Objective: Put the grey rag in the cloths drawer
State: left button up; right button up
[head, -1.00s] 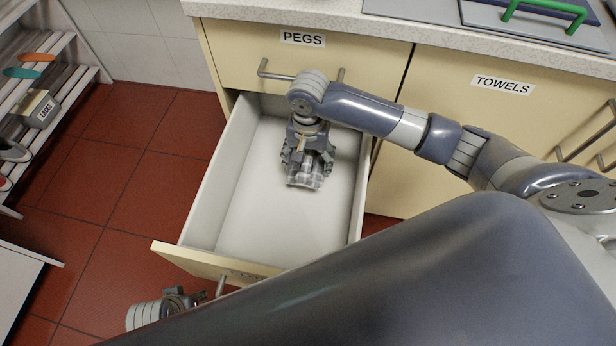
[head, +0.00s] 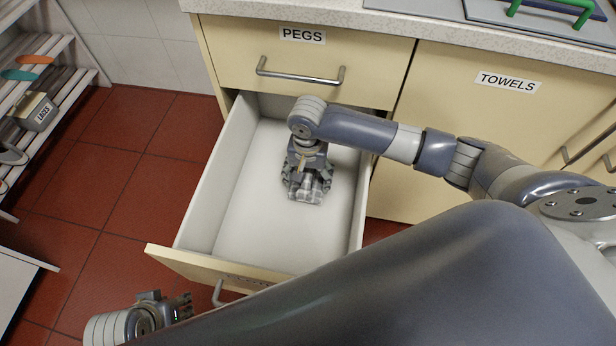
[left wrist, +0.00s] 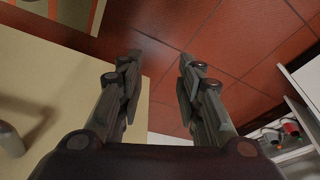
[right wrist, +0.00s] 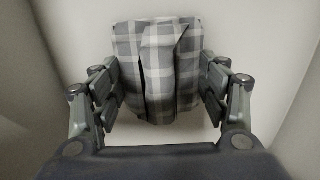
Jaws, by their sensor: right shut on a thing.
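The grey checked rag (right wrist: 155,65) is between the fingers of my right gripper (right wrist: 160,98), which is shut on it. In the head view the right gripper (head: 306,188) and the rag (head: 306,195) are inside the open drawer (head: 265,235), over its pale floor. I cannot tell whether the rag touches the floor. The drawer is otherwise empty; the label on its front (head: 190,264) is mostly hidden. My left gripper (head: 182,306) is outside, in front of the drawer and left of its handle (head: 219,292). The left wrist view shows it (left wrist: 158,68) open and empty.
The shut pegs drawer (head: 235,50) is right above the open one. The towels front (head: 460,125) is to the right. A rack (head: 60,75) with a laces box (head: 38,110) stands at the left. Red floor (head: 120,190) is clear between rack and drawer.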

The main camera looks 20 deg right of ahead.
aim_at(308, 174)
jog(key=o, duration=1.1)
jog(key=shift+f, duration=0.1)
jog(key=shift+c, duration=0.2)
pick_arm(q)
jog(key=shift+f, duration=0.2)
pick_arm(e)
jog(key=shift+r, duration=0.6)
notch_tip(308, 174, up, 10)
jog(key=p, duration=0.3)
pick_arm(q)
notch_tip(308, 174, down, 13)
jog(key=shift+s+g+p, duration=0.15)
jog(key=shift+g+p, duration=0.2)
jog(key=shift+g, duration=0.05)
pick_arm(e)
jog(key=shift+r, duration=0.5)
pick_arm(q)
jog(key=shift+d+r, duration=0.1)
